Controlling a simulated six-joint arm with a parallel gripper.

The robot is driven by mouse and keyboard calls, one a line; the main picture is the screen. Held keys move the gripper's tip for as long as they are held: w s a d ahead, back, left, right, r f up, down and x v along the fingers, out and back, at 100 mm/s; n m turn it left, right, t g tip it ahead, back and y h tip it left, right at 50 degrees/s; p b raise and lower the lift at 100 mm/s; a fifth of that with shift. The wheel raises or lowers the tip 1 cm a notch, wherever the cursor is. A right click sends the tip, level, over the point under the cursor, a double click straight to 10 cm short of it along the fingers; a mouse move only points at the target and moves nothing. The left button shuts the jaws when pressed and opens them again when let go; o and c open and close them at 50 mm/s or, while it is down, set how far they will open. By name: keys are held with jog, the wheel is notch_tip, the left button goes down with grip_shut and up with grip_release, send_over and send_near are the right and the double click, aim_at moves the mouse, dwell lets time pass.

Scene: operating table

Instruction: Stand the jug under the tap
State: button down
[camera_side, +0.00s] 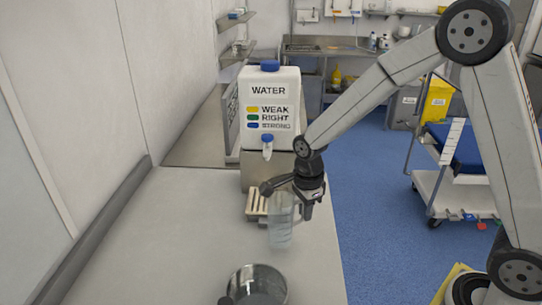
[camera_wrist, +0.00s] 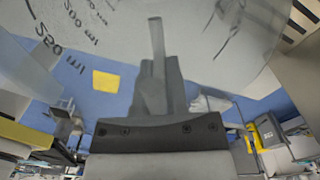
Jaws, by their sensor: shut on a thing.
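The jug (camera_side: 281,228) is a clear, tall vessel, upright in the side view, in front of the water dispenser. My gripper (camera_side: 284,191) is shut on it near its upper part. In the wrist view the jug's clear wall (camera_wrist: 215,45) fills the top, with dark volume marks such as 250 ml, and a grey gripper finger lies in front of it. The tap (camera_side: 267,152) has a blue top and sits on the front of the white WATER tank (camera_side: 269,82). The jug is lower and slightly right of the tap. Whether its base touches anything is unclear.
A slatted drip tray (camera_side: 256,205) lies below the tap, just left of the jug. The table's right edge is close to the jug. The left side of the table is clear.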

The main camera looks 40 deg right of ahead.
jog(key=shift+w+f, duration=0.15)
jog(key=shift+f, duration=1.35)
jog(key=shift+f, duration=0.15)
jog(key=c, duration=0.7)
grip_release()
jog(key=shift+o, duration=0.2)
jog(key=shift+r, duration=3.9)
